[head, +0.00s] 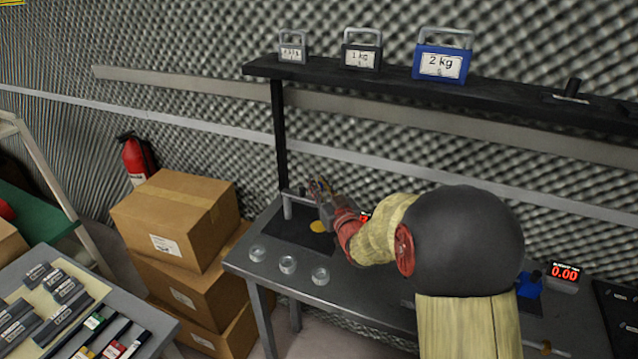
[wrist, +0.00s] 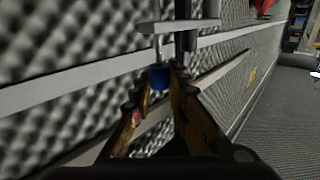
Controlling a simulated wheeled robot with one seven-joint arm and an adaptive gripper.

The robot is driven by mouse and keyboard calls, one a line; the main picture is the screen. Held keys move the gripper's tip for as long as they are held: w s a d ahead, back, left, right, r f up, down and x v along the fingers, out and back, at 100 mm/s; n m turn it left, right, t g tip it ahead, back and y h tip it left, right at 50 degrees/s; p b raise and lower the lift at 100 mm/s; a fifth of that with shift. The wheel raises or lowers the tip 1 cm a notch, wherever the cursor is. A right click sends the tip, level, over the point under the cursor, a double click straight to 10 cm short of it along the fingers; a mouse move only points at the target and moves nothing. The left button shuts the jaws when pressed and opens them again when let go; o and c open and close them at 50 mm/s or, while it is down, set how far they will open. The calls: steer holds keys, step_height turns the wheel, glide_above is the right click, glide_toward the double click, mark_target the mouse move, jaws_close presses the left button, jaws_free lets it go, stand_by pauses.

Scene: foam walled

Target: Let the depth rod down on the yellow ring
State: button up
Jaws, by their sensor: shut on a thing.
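The yellow ring (head: 318,226) lies on a dark mat on the bench, below and slightly left of my gripper. A grey stand (head: 288,206) with an upright post and a side arm is left of the ring. My gripper (head: 320,191) is at this stand, with its fingers close to the arm. In the wrist view, my gripper (wrist: 158,88) is shut on the blue end of the depth rod (wrist: 158,76), just under the pale crossbar (wrist: 178,26). The rod's lower end and its gap to the ring are hidden.
Several glass dishes (head: 288,264) stand along the bench's front edge. A dark shelf (head: 400,85) with labelled weights (head: 442,64) runs above the bench. Stacked cardboard boxes (head: 175,220) stand left of the bench. A blue item (head: 529,285) and a red-digit display (head: 564,274) are at the right.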

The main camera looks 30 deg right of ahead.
step_height(320, 180, down, 4)
steer(key=shift+r+b, duration=0.25)
steer(key=shift+b, duration=0.7)
steer(key=shift+r, duration=0.1)
steer(key=o, duration=0.9)
steer(key=shift+c, duration=0.2)
steer(key=s+a, duration=0.1)
steer(key=s, duration=1.1)
steer(key=shift+a, duration=0.25)
